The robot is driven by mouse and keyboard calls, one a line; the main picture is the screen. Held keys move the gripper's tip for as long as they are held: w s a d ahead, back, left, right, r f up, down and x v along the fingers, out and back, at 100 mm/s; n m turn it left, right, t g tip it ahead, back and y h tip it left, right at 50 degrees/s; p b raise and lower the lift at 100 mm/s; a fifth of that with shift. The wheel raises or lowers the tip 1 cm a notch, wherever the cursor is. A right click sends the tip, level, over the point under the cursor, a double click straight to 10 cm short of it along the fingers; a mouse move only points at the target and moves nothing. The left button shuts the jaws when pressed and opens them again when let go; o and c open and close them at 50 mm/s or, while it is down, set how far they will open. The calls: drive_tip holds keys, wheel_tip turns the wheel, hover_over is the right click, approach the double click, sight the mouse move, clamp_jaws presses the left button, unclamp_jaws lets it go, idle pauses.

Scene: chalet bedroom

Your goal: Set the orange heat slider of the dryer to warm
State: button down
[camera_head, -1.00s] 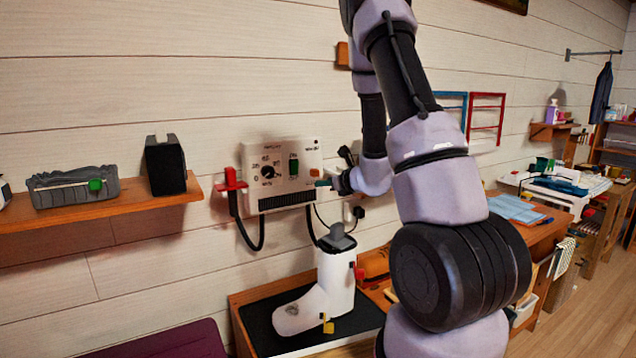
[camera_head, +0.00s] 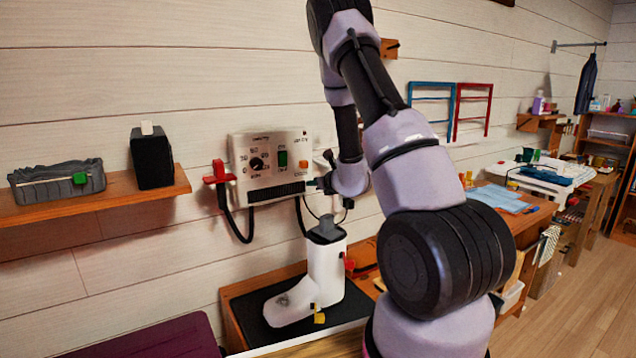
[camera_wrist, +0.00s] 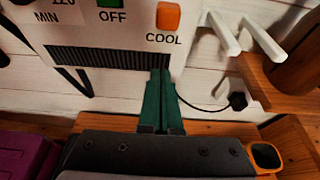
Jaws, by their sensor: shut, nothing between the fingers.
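The dryer (camera_head: 270,166) is a white wall box with a dial, a green switch, a dark vent and an orange heat slider (camera_head: 303,163) at its right. In the wrist view the orange slider (camera_wrist: 168,16) sits just above the word COOL. The green switch (camera_wrist: 110,3) beside it is above the word OFF. My gripper (camera_head: 314,185) is at the dryer's lower right, below the slider. In the wrist view my gripper's green fingers (camera_wrist: 160,74) are together and empty, their tips below COOL at the right end of the vent. I cannot tell whether they touch the dryer.
White pegs (camera_wrist: 223,35) stick out right of the slider. A red hook holder (camera_head: 219,174) with a hose is left of the dryer. A white boot (camera_head: 325,270) stands below on a dark mat. A wooden shelf (camera_head: 95,208) is at left.

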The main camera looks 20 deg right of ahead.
sight(301, 156)
drive_tip(key=x, duration=0.4)
wheel_tip(301, 156, up, 3)
drive_tip(key=shift+w, duration=0.2)
drive_tip(key=shift+a+r, duration=0.1)
drive_tip(key=shift+r, duration=0.35)
wheel_tip(301, 156, up, 6)
drive_tip(key=shift+r, duration=0.1)
